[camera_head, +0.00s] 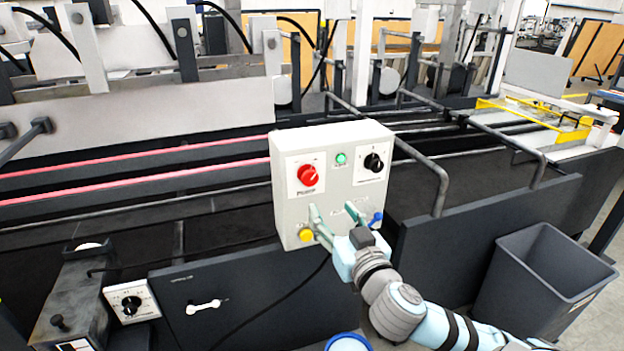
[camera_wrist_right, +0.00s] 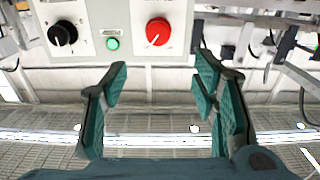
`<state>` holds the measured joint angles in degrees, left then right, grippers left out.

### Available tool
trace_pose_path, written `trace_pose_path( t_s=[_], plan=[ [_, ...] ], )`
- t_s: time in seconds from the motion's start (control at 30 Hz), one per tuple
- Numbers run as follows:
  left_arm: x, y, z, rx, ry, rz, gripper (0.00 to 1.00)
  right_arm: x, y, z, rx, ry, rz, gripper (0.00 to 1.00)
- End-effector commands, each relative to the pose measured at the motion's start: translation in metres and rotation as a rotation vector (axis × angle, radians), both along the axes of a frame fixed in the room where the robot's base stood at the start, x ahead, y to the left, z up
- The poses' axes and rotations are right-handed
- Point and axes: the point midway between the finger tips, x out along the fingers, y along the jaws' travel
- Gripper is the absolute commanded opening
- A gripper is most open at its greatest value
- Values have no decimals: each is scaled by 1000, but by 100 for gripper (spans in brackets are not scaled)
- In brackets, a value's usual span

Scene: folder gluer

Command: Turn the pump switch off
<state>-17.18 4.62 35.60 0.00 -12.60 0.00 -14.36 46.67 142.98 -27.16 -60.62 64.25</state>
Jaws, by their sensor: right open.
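A light grey control box (camera_head: 325,205) has a red rotary knob (camera_head: 307,175) at its upper left and a black rotary knob (camera_head: 374,162) at its upper right. Their labels are too small to read surely, so I cannot tell which is the pump switch. In the right wrist view the red knob (camera_wrist_right: 158,32) is at top right and the black knob (camera_wrist_right: 62,33) at top left. My right gripper (camera_head: 332,213) is open and empty in front of the box's lower part, below both knobs in the head view. My left gripper is out of view.
A green button (camera_head: 341,158) sits between the knobs. A yellow button (camera_head: 306,235) and a blue one (camera_head: 376,217) are lower on the box. Another black knob (camera_head: 131,305) is on a lower-left plate. A grey bin (camera_head: 540,275) stands at right. Guard rails flank the box.

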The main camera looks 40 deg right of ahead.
Motion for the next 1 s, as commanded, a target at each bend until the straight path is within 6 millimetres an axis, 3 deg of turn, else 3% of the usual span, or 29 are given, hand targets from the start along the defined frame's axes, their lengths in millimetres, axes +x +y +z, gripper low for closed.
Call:
trace_pose_path(
  t_s=[0.1,0.4,0.5,0.63,0.87,1.0],
  plan=[
    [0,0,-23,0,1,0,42,20,-8,-8,0,-5,-3,54],
    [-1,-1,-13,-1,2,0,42,100,-37,-2,4,1,-5,54],
    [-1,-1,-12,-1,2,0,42,117,-43,-3,3,2,-4,54],
    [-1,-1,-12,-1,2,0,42,128,-46,-3,0,4,-2,54],
    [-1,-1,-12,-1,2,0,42,130,-46,-4,-1,4,-1,54],
    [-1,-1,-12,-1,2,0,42,130,-46,-4,-1,4,-2,36]
  ],
)
